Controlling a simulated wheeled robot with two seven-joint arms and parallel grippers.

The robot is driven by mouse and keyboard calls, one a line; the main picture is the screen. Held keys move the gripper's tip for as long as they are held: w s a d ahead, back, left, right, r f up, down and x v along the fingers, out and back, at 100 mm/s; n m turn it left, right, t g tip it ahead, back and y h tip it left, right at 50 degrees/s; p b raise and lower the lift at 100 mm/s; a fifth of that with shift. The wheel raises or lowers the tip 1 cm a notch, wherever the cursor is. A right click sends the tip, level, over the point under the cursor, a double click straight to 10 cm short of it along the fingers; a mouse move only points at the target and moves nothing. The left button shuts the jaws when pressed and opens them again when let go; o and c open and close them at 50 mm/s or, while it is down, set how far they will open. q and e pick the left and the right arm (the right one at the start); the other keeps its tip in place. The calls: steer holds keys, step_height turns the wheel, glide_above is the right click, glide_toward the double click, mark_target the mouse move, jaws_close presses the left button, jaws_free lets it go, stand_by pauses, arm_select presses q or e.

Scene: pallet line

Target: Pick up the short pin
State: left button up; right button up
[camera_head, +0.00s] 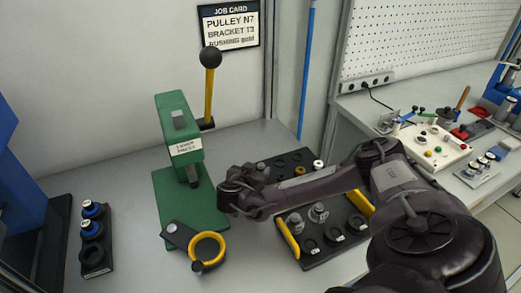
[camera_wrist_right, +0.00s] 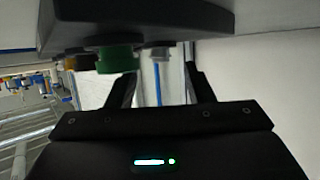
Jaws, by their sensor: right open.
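I cannot single out the short pin with certainty. A black tray (camera_head: 347,250) right of the press holds several grey round parts and dark rings. My left gripper is not in view.
A green lever press (camera_head: 180,135) with a black-knobbed yellow lever (camera_head: 209,90) stands on the grey table. A yellow ring (camera_head: 207,247) lies in front of it. A black rack (camera_head: 96,268) with blue-and-white-topped parts is at left. A cluttered bench (camera_head: 440,120) is at right.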

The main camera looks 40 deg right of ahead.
mark_target(260, 166)
steer(key=x, duration=0.3)
steer(key=shift+f, duration=0.15)
steer(key=shift+c, duration=0.4)
jaws_close()
steer(key=shift+r, duration=0.2)
step_height(260, 166, up, 20)
steer(key=b, duration=0.2)
steer(key=shift+f+b, duration=0.25)
steer(key=shift+b, duration=0.1)
